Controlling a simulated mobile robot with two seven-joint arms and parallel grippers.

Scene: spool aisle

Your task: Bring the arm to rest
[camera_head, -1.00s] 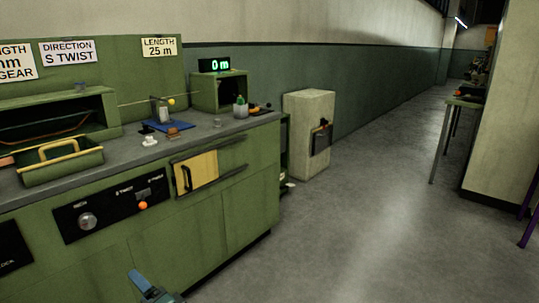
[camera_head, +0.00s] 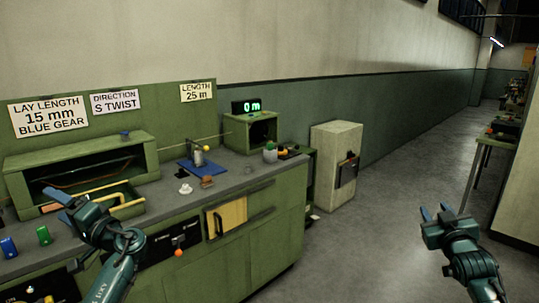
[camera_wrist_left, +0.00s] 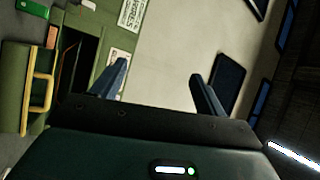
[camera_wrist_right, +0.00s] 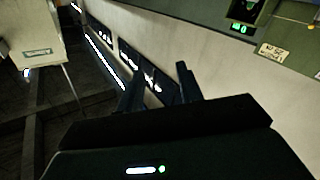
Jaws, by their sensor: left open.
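My left gripper (camera_head: 62,197) is raised in front of the green bench at the left, partly covering the handled tray. Its two fingers stand wide apart in the left wrist view (camera_wrist_left: 158,82), with nothing between them. My right gripper (camera_head: 436,210) is held up over the aisle floor at the right, away from the bench. Its fingers point up and away, with a narrower empty gap between them in the right wrist view (camera_wrist_right: 160,82). Neither gripper touches anything.
The green bench (camera_head: 262,225) carries a blue mat (camera_head: 190,168) and small parts. A pale cabinet (camera_head: 335,160) stands beyond its right end. A table (camera_head: 492,141) stands at far right. The aisle floor (camera_head: 385,215) is clear.

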